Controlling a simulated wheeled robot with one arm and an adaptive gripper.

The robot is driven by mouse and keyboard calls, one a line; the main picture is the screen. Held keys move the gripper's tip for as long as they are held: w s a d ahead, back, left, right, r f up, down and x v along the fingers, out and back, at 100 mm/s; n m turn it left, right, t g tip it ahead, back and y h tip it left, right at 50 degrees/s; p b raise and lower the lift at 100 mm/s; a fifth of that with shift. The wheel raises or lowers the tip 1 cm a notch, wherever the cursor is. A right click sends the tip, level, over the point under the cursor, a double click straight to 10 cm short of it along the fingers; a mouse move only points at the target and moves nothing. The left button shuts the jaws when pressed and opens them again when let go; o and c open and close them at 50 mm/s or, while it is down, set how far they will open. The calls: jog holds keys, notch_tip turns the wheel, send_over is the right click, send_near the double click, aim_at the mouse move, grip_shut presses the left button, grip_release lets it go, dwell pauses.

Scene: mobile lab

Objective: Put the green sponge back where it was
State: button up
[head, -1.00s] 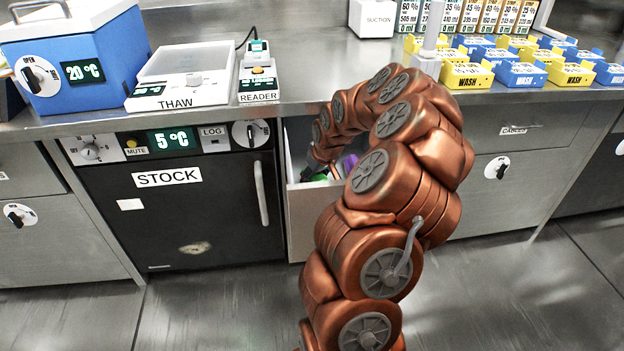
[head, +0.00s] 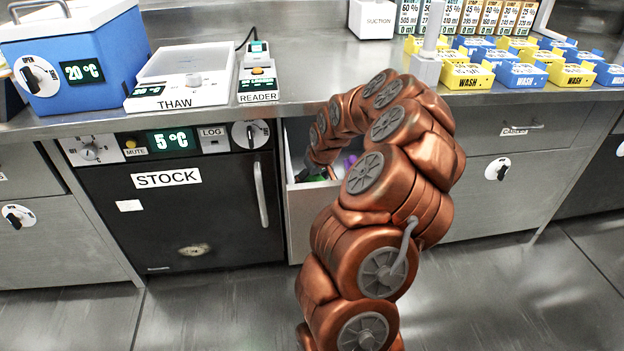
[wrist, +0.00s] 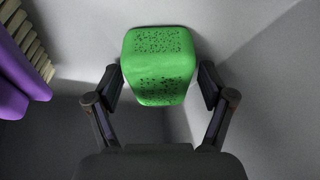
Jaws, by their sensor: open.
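The green sponge (wrist: 160,62) lies in the open drawer (head: 306,222), close to a pale inner wall. In the wrist view it sits between the two fingers of my gripper (wrist: 161,86). The fingers stand apart, one on each side of the sponge, with a narrow gap visible at each side. In the head view my gripper reaches down into the drawer, and my arm hides much of the drawer's inside. Only a trace of green shows there.
Purple items (wrist: 18,75) and a row of pale ridged pieces (wrist: 28,38) lie at the left in the wrist view. The black STOCK unit (head: 200,225) is left of the drawer. The counter (head: 330,85) overhangs it, with the thaw box (head: 180,95) on top.

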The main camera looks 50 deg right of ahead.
jog(key=shift+r, duration=0.15)
jog(key=p+v, duration=0.2)
jog(key=v, duration=0.9)
jog(key=shift+r, duration=0.4)
jog(key=shift+s, duration=0.15)
